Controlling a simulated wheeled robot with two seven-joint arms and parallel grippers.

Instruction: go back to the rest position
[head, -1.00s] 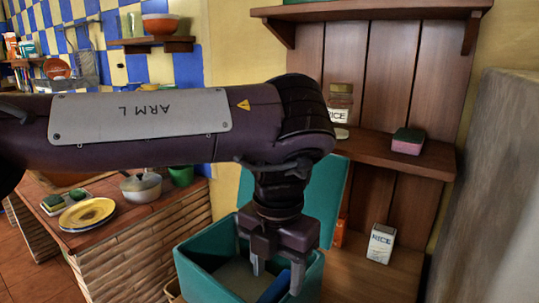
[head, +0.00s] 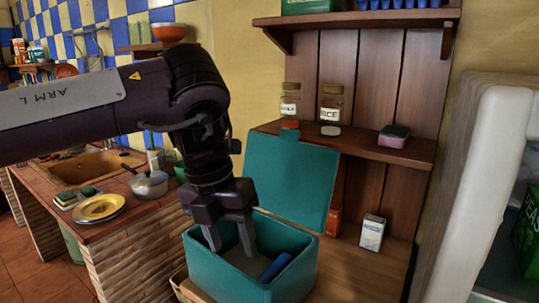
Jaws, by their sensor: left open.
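My left gripper (head: 232,238) comes in from the left on its purple arm. Its two fingers are apart and point down over the left part of an open teal box (head: 240,289). I see nothing between the fingers. Whether the fingertips are below the box rim is hard to tell. A blue object (head: 276,267) lies inside the box, to the right of the fingers and apart from them. The box's teal lid (head: 291,178) stands raised at the back. My right gripper is not in view.
A wooden shelf (head: 360,148) behind holds a rice jar (head: 331,108), another jar (head: 290,104) and a sponge (head: 393,135). A rice box (head: 372,232) stands at right. The brick counter (head: 140,225) at left holds yellow plates (head: 98,208) and a pot (head: 148,184). A pale fridge-like edge (head: 480,170) stands far right.

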